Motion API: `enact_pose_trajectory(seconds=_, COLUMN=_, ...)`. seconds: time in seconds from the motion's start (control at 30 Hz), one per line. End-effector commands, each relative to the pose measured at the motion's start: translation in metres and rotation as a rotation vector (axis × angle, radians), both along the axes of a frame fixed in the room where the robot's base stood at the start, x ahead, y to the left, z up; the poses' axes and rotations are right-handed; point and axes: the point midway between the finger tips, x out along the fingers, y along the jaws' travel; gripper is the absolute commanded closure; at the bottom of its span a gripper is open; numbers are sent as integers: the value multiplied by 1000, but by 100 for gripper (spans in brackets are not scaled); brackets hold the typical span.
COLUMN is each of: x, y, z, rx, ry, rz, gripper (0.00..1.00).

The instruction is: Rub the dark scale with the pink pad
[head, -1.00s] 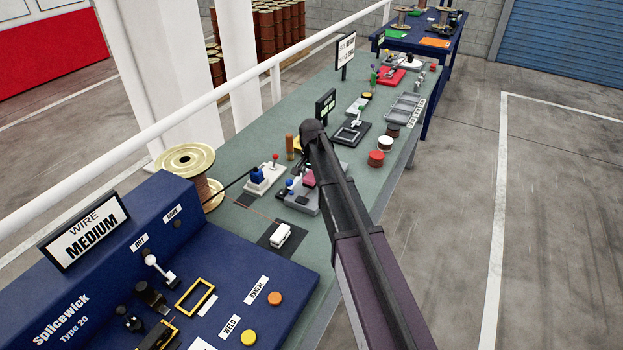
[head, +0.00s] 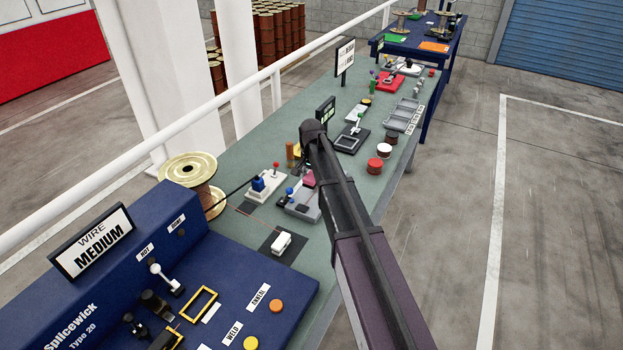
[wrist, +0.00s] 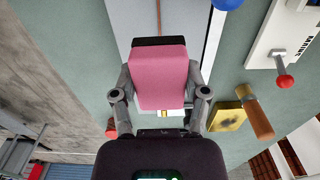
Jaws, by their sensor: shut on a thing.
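My gripper (wrist: 160,76) is shut on the pink pad (wrist: 160,84), a block with a dark band along its far edge. The pad also shows in the head view (head: 309,180), partly behind my arm. It is over or beside a grey fixture (head: 305,211) with a blue-knobbed lever (head: 289,191). In the wrist view a thin copper-coloured wire (wrist: 158,14) runs along a grey surface and passes out of sight at the pad. I cannot make out the dark scale; the pad and gripper hide that stretch. I cannot tell whether the pad touches the wire.
A white fixture with a red-knobbed lever (head: 276,165) stands left of the grey one. A yellow pad (wrist: 226,118) and a brown cylinder (wrist: 256,120) are close to the gripper's right. A white block on a dark mat (head: 281,243) lies nearer.

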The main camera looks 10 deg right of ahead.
Motion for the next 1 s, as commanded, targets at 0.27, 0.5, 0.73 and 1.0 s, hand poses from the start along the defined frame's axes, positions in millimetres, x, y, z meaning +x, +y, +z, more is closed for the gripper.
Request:
enact_pose_trajectory(seconds=0.27, x=0, y=0, z=19, rx=0, ry=0, rz=0, gripper=79)
enact_pose_trajectory(seconds=0.5, x=0, y=0, z=30, rx=0, ry=0, rz=0, gripper=79)
enact_pose_trajectory(seconds=0.73, x=0, y=0, z=29, rx=0, ry=0, rz=0, gripper=79)
enact_pose_trajectory(seconds=1.0, x=0, y=0, z=29, rx=0, ry=0, rz=0, gripper=79)
